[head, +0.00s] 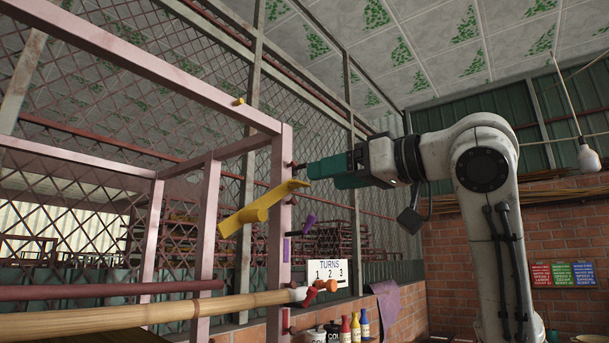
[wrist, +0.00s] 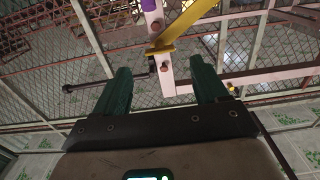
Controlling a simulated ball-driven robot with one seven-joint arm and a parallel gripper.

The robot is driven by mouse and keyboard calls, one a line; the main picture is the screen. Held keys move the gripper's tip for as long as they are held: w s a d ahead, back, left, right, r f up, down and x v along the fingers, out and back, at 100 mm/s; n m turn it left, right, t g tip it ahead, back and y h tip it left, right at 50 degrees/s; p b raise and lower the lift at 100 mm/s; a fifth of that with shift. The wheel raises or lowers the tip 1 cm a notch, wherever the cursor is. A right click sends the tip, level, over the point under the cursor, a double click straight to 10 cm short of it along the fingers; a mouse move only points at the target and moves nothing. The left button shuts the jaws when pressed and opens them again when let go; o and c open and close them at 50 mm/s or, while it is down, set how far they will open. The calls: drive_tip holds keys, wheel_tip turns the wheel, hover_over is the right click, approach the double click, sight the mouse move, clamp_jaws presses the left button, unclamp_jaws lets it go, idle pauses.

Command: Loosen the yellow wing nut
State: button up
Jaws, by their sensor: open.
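A small yellow piece (head: 238,101), which looks like the wing nut, sits on the top beam of the pink frame. A small yellow spot (wrist: 232,89) beside the right finger in the wrist view may be the same piece. A larger yellow bar (head: 262,206) slants across the front post; it also crosses the top of the wrist view (wrist: 188,25). My gripper (head: 310,170) has teal fingers, is open and empty, and points left at the post. In the wrist view the post and a reddish bolt (wrist: 165,68) show between the fingertips (wrist: 160,66).
The pink frame's front post (head: 279,215) stands close before my fingers. A bamboo pole (head: 150,318) runs below, with an orange-red knob (head: 324,289) near its end. Purple pieces (head: 308,225) show by the post. A TURNS sign (head: 328,272) and bottles (head: 355,326) are lower. Mesh stands behind.

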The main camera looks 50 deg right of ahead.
sight(304, 182)
drive_tip(key=w+p, duration=0.1)
drive_tip(key=w, duration=0.5)
drive_tip(key=shift+w+a+p, duration=0.1)
drive_tip(key=shift+p, duration=0.3)
drive_tip(key=c, duration=1.1)
drive_tip(key=shift+o, duration=0.2)
